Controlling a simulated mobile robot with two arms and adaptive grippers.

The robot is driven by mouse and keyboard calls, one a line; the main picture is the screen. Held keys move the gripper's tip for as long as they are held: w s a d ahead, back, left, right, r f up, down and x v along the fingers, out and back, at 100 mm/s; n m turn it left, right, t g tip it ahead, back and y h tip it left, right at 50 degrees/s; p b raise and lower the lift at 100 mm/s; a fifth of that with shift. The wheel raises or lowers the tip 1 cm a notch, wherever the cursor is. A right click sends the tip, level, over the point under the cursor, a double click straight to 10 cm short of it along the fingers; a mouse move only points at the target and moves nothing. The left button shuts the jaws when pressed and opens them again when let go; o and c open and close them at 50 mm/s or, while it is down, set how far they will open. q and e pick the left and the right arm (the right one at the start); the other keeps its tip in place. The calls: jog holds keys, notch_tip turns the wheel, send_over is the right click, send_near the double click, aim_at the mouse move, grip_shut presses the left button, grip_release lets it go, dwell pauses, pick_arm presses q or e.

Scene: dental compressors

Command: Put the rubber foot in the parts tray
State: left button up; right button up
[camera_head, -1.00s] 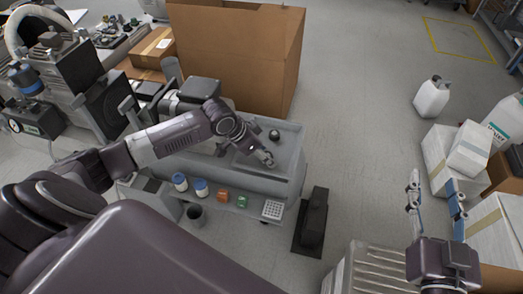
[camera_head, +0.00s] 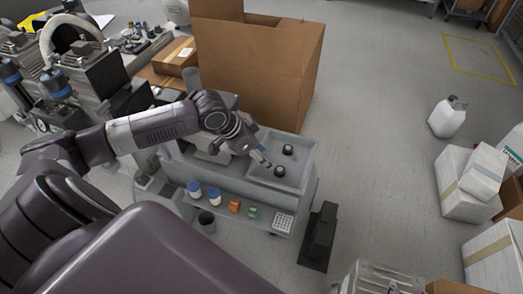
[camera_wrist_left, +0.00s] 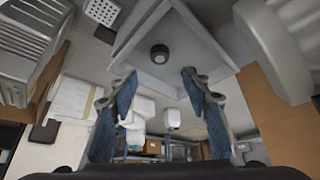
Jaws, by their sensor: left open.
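Two dark round rubber feet lie apart in the grey parts tray (camera_head: 304,163), one farther back (camera_head: 288,150) and one nearer the front (camera_head: 279,171). My left gripper (camera_head: 264,159) is open and empty, just left of the nearer foot and apart from it. In the left wrist view one dark foot (camera_wrist_left: 159,53) sits on the pale tray floor, ahead of the spread blue fingers (camera_wrist_left: 160,90). The other foot cannot be made out there. My right gripper is outside both current views.
Blue-lidded jars (camera_head: 195,189), an orange block (camera_head: 234,205), a green block (camera_head: 253,212) and a white grid rack (camera_head: 283,222) line the bench's front ledge. A large cardboard box (camera_head: 270,60) stands behind. Open floor (camera_head: 380,140) lies to the right.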

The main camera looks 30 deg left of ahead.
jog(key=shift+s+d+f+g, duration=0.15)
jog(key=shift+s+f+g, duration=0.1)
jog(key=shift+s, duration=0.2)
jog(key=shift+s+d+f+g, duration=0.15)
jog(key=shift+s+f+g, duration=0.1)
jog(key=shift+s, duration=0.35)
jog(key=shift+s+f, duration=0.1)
pick_arm(q)
jog(key=s+d+f+h, duration=0.1)
jog(key=s+d+f, duration=0.1)
jog(key=s+d, duration=0.35)
jog(key=s+d+f, duration=0.2)
jog(key=s+d, duration=0.1)
jog(key=d, duration=0.5)
jog(key=s+a+r+n+t+y, duration=0.1)
jog(key=s+n+y, duration=0.2)
jog(key=s, duration=0.4)
jog(key=shift+s+a+n+t, duration=0.2)
jog(key=shift+s+n+t, duration=0.1)
jog(key=shift+n, duration=0.2)
